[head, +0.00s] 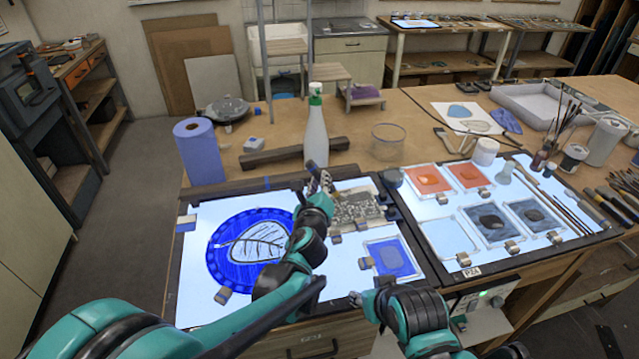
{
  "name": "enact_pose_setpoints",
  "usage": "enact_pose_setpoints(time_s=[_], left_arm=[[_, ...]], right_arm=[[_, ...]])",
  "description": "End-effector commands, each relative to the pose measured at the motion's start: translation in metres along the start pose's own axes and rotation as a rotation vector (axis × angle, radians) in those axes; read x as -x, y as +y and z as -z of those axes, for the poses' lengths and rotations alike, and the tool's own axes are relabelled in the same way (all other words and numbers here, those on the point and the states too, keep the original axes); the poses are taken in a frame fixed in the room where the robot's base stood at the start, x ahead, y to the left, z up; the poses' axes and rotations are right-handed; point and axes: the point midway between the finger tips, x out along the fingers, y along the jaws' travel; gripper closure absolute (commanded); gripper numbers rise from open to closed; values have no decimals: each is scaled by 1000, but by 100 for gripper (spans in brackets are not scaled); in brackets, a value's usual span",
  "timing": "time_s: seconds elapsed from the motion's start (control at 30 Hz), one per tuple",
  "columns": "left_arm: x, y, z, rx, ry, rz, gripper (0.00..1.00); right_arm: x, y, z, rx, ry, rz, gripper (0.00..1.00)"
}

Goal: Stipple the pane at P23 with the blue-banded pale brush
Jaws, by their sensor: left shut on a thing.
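The left light panel (190,290) bears a pane with a blue disc (222,262) and a pale leaf shape (258,243). A smaller blue pane (392,259) lies at its right. No P23 label shows; the right light panel (426,212) has a P24 label (471,271). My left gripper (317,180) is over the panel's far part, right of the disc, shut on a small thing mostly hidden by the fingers. I cannot make out a blue-banded pale brush. My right gripper (366,301) is low near the panel's front right corner; its jaw opening is unclear.
A spray bottle (315,135) stands behind my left gripper, near a dark bar (270,156) and a blue roll (199,152). A patterned plate (357,207) lies right of it. Brushes stand in a jar (541,160); more tools lie at the right edge.

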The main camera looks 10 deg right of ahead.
Motion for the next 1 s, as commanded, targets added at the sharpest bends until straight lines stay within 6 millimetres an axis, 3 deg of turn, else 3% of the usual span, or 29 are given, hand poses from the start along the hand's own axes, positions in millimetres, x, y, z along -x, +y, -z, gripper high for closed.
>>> enact_pose_setpoints(time_s=[0.47, 1.0], left_arm=[[-1, -6, 0, -1, 1, 1, 100], [-21, -48, 30, 0, 1, 1, 100]], right_arm=[[2, 0, 2, 0, 2, 0, 58], [-1, 0, 1, 0, 3, 0, 58]])
